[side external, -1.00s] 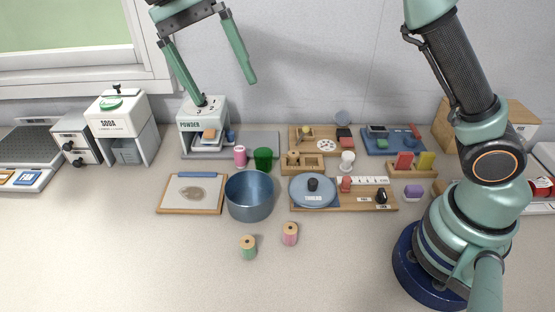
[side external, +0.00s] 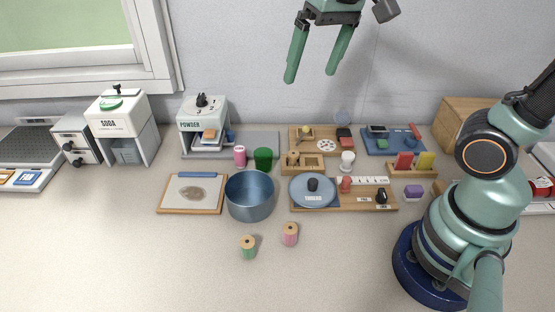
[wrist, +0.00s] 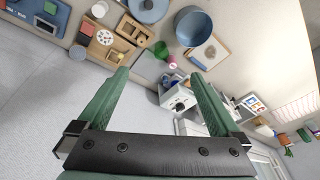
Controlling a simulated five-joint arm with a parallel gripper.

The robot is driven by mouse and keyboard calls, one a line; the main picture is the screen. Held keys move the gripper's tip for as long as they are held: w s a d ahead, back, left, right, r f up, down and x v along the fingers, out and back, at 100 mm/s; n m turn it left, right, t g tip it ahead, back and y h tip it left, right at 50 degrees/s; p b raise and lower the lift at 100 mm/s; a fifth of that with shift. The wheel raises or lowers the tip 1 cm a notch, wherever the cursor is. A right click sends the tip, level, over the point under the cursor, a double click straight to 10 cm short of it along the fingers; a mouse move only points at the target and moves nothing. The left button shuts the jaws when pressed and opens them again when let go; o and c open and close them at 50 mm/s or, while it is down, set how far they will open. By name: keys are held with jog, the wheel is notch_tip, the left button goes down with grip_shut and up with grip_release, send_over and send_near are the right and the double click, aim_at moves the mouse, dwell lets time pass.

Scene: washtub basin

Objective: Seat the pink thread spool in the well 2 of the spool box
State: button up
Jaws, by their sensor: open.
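The pink thread spool (side external: 290,234), with pale wooden ends, stands upright on the counter in front of the blue bowl and lid in the side view. A wooden box (side external: 318,170), apparently the spool box, lies behind the round lid, with a tan spool-like piece at its left end. It appears in the wrist view (wrist: 130,30) too; its well numbers are too small to read. My gripper (side external: 311,77) is open and empty, high above the back of the counter, far from the pink spool. Its spread fingers frame the wrist view (wrist: 160,74). I cannot make out the pink spool there.
A green spool (side external: 248,247) stands left of the pink one. Behind them are a blue bowl (side external: 250,208) and a blue lid with black knob (side external: 312,185). A bright pink can (side external: 240,156) and green cup (side external: 263,159) stand farther back.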

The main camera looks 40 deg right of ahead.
jog(key=s+d+f+n+t, duration=0.2)
jog(key=s+d+f, duration=0.1)
jog(key=f, duration=0.1)
jog(key=shift+d, duration=0.3)
jog(key=shift+s+d+f+t, duration=0.15)
jog(key=shift+s+f+t, duration=0.05)
jog(key=shift+t, duration=0.1)
jog(key=c, duration=0.4)
jog(key=shift+c, duration=0.2)
jog(key=n+g, duration=0.6)
jog(key=n, duration=1.4)
send_over(290, 228)
jog(key=f, duration=1.6)
jog(key=shift+s+d+f, duration=0.15)
jog(key=shift+d+f, duration=0.1)
jog(key=shift+f, duration=0.15)
jog(key=shift+a+f, duration=0.15)
jog(key=shift+f, duration=1.4)
jog(key=shift+a+f, duration=0.1)
jog(key=shift+f, duration=1.4)
